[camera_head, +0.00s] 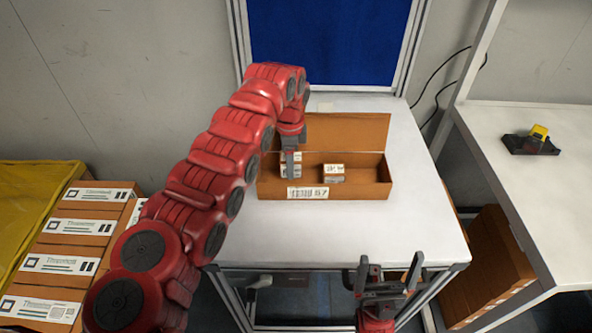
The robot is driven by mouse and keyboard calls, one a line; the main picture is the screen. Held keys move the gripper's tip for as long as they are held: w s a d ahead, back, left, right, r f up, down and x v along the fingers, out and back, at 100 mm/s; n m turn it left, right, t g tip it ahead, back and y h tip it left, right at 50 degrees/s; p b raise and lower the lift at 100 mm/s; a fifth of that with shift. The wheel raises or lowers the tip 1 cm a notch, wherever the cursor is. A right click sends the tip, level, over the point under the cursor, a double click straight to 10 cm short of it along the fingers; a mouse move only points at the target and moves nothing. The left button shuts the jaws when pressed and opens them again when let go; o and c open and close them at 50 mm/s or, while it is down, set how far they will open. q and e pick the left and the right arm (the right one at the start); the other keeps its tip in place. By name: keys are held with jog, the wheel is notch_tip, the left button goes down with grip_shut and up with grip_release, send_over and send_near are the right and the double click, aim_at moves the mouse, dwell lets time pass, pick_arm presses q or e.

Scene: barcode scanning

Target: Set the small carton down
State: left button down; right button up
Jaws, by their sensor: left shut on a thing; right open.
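My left gripper (291,165) reaches down into the open brown box (368,190) on the white table. It is shut on a small carton (296,158), a white-labelled one at the left end of the box, partly hidden behind the fingers. I cannot tell whether this carton touches the box floor. Another small carton (334,173) sits in the box just right of the middle. My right gripper (390,268) is open and empty at the table's front edge, its fingers apart and pointing up in the picture.
The white table (300,237) is clear in front of the box. A yellow and black scanner (537,137) rests in a stand on the side table (550,190) at right. Stacked labelled boxes (75,243) stand at lower left. A blue panel (335,45) is behind the table.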

pick_arm(q)
notch_tip(320, 180, down, 4)
jog(key=shift+f+p, duration=0.2)
jog(key=shift+p, duration=0.5)
jog(key=shift+f, duration=0.35)
jog(key=shift+w, duration=0.15)
jog(key=shift+f, duration=0.1)
jog(key=shift+c, duration=0.6)
grip_release()
notch_tip(320, 180, up, 12)
jog(key=b, duration=0.3)
jog(key=shift+f, duration=0.25)
jog(key=shift+r, duration=0.4)
